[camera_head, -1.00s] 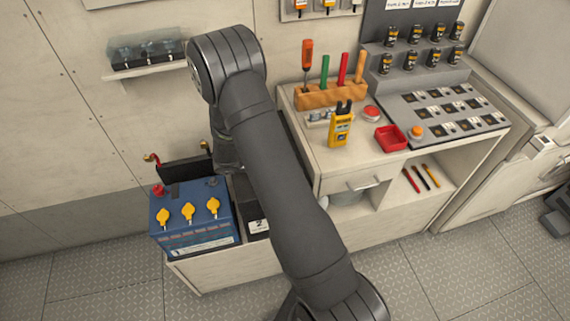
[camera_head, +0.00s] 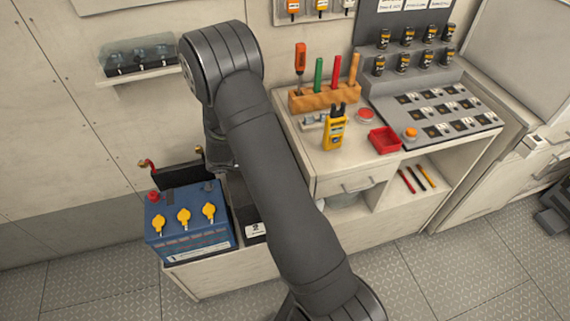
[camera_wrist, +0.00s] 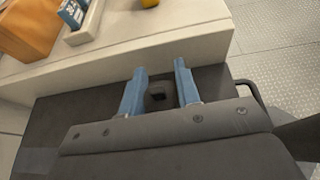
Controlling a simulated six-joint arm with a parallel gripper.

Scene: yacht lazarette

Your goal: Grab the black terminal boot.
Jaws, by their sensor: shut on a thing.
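In the wrist view my gripper (camera_wrist: 161,77) has two blue fingers shut on a small black piece with a dark square opening, which looks like the black terminal boot (camera_wrist: 158,97). The boot sits between the fingers against a dark surface; whether it touches that surface is unclear. In the head view my arm hides the gripper and the held piece.
A blue battery (camera_head: 190,246) with yellow caps and a red terminal stands left of my arm. The workbench (camera_head: 335,172) on the right carries a yellow meter (camera_head: 334,133), a red tray (camera_head: 385,140) and a wooden tool block (camera_head: 322,98). A clear-covered box sits on the wall shelf (camera_head: 140,75).

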